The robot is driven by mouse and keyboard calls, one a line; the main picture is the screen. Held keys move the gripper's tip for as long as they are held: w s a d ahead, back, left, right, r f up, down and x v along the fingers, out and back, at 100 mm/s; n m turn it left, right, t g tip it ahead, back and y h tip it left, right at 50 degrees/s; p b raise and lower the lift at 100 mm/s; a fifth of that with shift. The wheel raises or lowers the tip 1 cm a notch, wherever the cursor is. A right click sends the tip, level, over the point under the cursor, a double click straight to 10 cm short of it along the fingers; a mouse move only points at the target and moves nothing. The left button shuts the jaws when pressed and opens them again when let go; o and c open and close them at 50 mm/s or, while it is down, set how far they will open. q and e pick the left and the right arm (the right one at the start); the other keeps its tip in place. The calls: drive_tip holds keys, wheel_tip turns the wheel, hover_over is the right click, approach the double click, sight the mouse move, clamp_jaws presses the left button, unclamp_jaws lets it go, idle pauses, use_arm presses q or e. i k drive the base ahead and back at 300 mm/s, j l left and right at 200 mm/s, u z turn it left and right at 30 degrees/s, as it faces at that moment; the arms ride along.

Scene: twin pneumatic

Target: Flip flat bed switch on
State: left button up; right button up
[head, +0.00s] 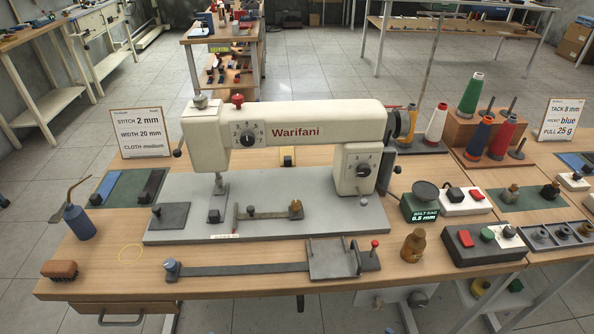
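A cream flat-bed sewing machine (290,126) marked "Warifani" stands on a grey bed plate (345,213) on the wooden table. To its right is a white switch box (460,208) with a dark part at left and a red part at right. Its switch position is too small to tell. In front of it is a dark control box (482,255) with a red block, a dark green knob and a white panel. I cannot tell which box the machine's switch is on. Neither of my grippers shows in the head view.
Thread cones (470,94) stand at back right. A blue oil can (79,222) stands at left. The front left tabletop is mostly clear.

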sight(464, 236)
drive_tip(key=z, duration=1.45)
